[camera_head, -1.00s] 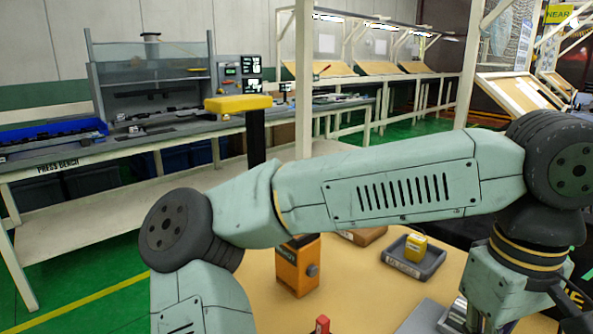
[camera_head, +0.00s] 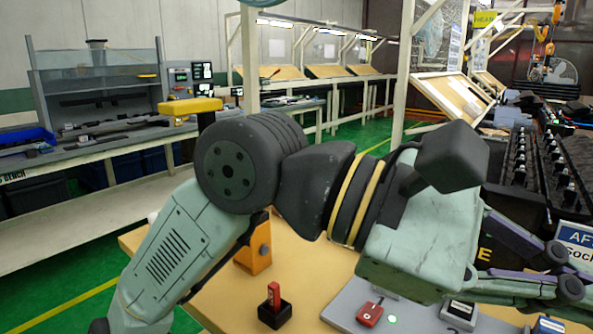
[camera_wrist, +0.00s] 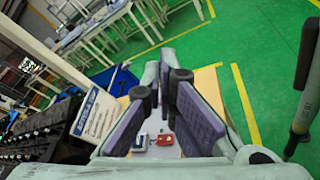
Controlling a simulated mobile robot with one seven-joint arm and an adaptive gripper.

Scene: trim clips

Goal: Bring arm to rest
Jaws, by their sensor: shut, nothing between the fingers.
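My arm is bent across the middle of the head view, with its wrist section at the right. My gripper (camera_head: 562,272) points to the right there, its purple-padded fingers partly cut by the picture edge. In the wrist view, my gripper (camera_wrist: 165,72) is shut and empty, its fingers reaching away from the camera. Below it in the head view is a tan worktable (camera_head: 212,308). The gripper appears apart from everything on it.
On the worktable stand an orange box (camera_head: 256,252), a black holder (camera_head: 274,316) with a red piece (camera_head: 273,294), and a grey board (camera_head: 345,308) bearing a red piece (camera_head: 370,313). A yellow-topped post (camera_head: 190,106) rises behind my arm. Black racks (camera_head: 570,170) stand at the right.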

